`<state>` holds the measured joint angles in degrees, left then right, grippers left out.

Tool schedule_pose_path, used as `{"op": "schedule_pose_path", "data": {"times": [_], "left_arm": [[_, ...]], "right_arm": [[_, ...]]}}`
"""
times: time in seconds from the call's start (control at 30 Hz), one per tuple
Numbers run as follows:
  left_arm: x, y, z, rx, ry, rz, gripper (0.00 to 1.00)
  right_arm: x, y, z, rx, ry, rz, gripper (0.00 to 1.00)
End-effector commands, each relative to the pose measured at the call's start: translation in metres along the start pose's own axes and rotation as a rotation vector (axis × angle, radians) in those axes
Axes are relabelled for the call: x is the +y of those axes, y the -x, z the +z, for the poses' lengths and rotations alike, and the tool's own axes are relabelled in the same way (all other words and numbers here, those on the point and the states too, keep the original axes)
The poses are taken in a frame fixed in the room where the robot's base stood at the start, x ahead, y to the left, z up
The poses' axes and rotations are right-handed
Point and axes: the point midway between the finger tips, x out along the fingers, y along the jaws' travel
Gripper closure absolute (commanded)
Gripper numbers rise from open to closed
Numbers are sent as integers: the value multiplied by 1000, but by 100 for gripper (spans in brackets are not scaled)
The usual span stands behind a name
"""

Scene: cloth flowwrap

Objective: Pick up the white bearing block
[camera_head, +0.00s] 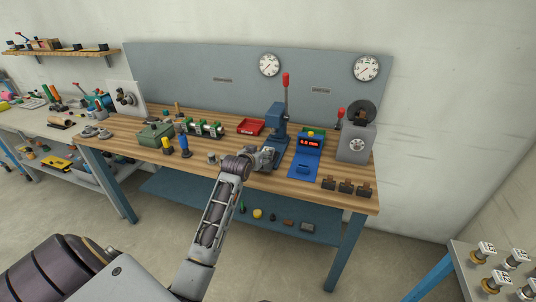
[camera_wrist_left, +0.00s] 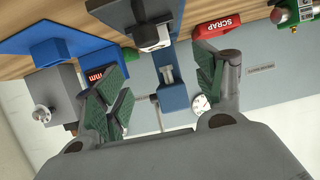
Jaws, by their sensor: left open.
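A small white block with a dark round opening, which looks like the white bearing block (camera_wrist_left: 151,37), sits at the blue press (camera_wrist_left: 172,95) in the left wrist view. In the head view the block is hidden or too small to make out behind my gripper. My left gripper (camera_head: 266,158) is in front of the press at the bench's front edge. In the left wrist view its green-padded fingers (camera_wrist_left: 165,88) are spread wide and empty, with the block beyond them and between their directions. My right gripper is not in view.
Right of the press stand a blue device with a red display (camera_head: 309,143) and a grey machine (camera_head: 356,142). A red scrap bin (camera_head: 250,126) is behind left. A red-tipped lever (camera_head: 286,82) rises from the press. Dark blocks (camera_head: 345,187) line the front right edge.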

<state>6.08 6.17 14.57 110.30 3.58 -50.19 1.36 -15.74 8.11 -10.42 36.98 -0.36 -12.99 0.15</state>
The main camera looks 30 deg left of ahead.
Motion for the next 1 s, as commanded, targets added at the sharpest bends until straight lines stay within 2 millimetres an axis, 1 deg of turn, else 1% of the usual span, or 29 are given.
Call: {"op": "schedule_pose_path", "data": {"times": [0.17, 0.5, 0.6, 0.77, 1.0], "left_arm": [[0, -16, 0, 1, 0, 0, 30], [0, -42, 0, 0, 0, 0, 30], [0, -46, 0, 0, 0, 0, 30], [0, -48, 0, 1, -1, 0, 30], [0, -48, 0, 0, 0, 0, 30]], "right_arm": [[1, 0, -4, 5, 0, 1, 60], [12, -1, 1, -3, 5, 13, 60], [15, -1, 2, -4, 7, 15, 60], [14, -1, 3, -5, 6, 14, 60], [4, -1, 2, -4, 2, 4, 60]]}}
